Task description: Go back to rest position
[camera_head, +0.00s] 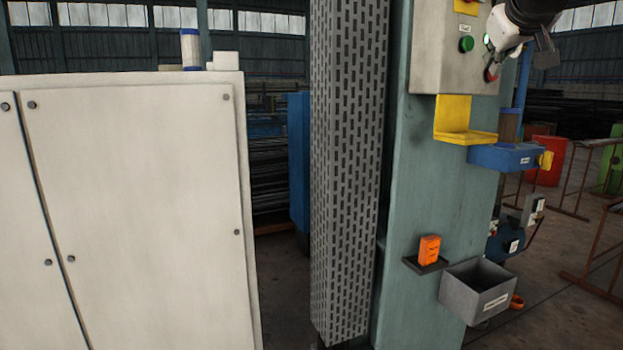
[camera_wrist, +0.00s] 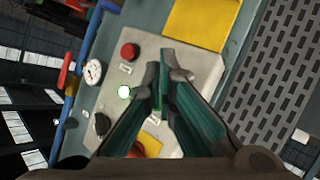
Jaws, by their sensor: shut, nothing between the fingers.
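My gripper (camera_wrist: 164,72) is shut and empty, its two green-and-grey fingers together in front of the control panel in the wrist view. In the head view, the end of my arm shows at the top right, overlapping the panel's right edge. The light grey control panel (camera_head: 437,75) carries a green button (camera_head: 466,44). Another red part (camera_wrist: 138,150) is partly hidden behind a finger. I cannot tell whether the fingertips touch the panel.
A yellow bracket (camera_head: 466,135) and a blue box (camera_head: 505,157) stick out below the panel. Lower down are an orange box (camera_head: 429,248) on a small shelf and a grey bin (camera_head: 476,290). A perforated column (camera_head: 347,170) and a white cabinet (camera_head: 140,190) stand left.

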